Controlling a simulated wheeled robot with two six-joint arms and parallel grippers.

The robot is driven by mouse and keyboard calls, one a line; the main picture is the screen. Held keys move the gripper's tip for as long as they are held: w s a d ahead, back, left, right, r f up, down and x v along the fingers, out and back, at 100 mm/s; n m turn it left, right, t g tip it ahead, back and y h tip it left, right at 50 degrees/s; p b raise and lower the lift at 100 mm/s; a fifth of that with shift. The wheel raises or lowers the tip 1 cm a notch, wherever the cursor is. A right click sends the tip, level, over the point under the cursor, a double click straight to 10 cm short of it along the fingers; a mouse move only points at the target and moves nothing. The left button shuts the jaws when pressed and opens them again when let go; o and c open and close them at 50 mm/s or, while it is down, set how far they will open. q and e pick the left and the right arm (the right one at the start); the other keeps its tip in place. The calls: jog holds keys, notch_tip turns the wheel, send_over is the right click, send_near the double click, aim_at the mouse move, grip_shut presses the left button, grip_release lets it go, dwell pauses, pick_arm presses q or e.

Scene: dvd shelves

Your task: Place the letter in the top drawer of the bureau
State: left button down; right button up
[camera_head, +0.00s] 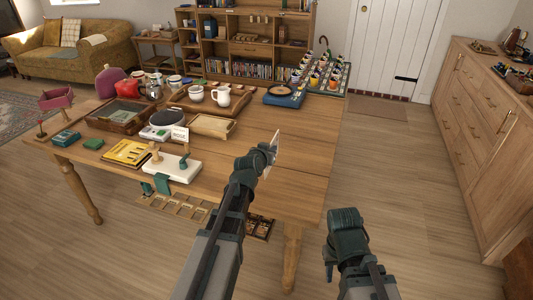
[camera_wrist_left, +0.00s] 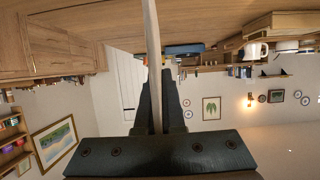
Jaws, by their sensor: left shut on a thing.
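My left gripper (camera_head: 266,168) is shut on a thin white letter (camera_head: 274,146), held nearly edge-on above the right part of the table. In the left wrist view the letter (camera_wrist_left: 152,50) is a pale upright strip between the dark fingers (camera_wrist_left: 158,110). A long wooden chest of drawers, which I take as the bureau (camera_head: 478,110), stands along the right wall, apart from both grippers. Its drawer fronts look closed. My right gripper (camera_head: 345,225) is low over the floor, right of the table; its fingertips are hidden.
The wooden table (camera_head: 300,125) carries a tray (camera_head: 120,117), a white mug (camera_head: 221,95), a yellow book (camera_head: 126,152) and a chess board (camera_head: 322,78). Its right part is mostly bare. Open floor (camera_head: 400,170) lies between table and bureau. A shelf unit (camera_head: 250,50) stands behind.

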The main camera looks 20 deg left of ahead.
pick_arm(q)
jog(key=w+f+b, duration=0.1)
jog(key=f+b, duration=0.1)
jog(key=w+a+f+b, duration=0.1)
jog(key=f, duration=0.1)
jog(key=shift+w+a+b, duration=0.1)
jog(key=shift+a+b, duration=0.05)
jog(key=shift+b, duration=0.25)
jog(key=shift+r, duration=0.1)
jog(key=c, duration=1)
grip_release()
jog(key=shift+c, duration=0.2)
